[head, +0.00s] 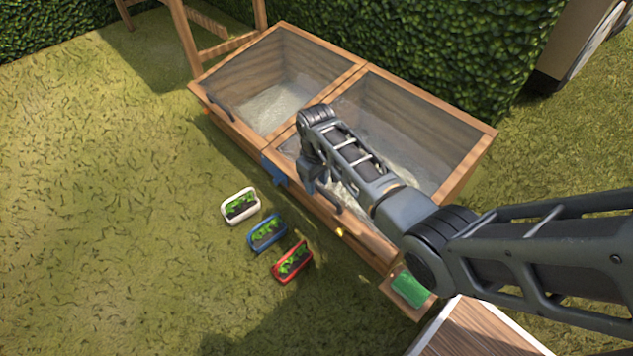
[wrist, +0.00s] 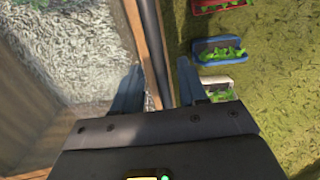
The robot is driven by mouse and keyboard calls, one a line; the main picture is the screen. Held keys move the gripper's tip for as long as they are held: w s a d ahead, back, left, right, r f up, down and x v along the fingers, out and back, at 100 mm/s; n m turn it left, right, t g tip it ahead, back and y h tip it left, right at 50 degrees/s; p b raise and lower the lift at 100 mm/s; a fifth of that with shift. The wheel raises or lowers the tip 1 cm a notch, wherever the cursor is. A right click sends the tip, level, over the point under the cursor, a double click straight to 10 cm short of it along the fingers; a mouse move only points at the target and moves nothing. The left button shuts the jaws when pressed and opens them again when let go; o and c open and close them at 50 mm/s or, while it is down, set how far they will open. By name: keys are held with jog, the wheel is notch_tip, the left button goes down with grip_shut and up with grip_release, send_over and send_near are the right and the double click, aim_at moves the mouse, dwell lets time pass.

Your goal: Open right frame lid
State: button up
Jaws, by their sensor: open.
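The right frame lid (head: 440,112) is a wood-edged clear panel lying shut on the wooden cold frame. Its dark handle (head: 331,203) is at the front edge, partly hidden by my arm. My gripper (head: 291,173) is open over that front edge, near the left part of the handle. In the wrist view the blue fingers of my gripper (wrist: 158,72) straddle a dark bar (wrist: 150,32), seemingly the handle, with one finger over the panel and one over the grass side. I cannot tell whether either finger touches it.
The left lid (head: 275,60) is shut beside it. White (head: 240,206), blue (head: 267,233) and red (head: 292,262) planters stand on the grass in front. A green item (head: 410,289) lies near the frame's right front corner. A hedge (head: 440,40) runs behind. The left grass is open.

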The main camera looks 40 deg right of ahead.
jog(key=shift+c, duration=0.4)
grip_shut()
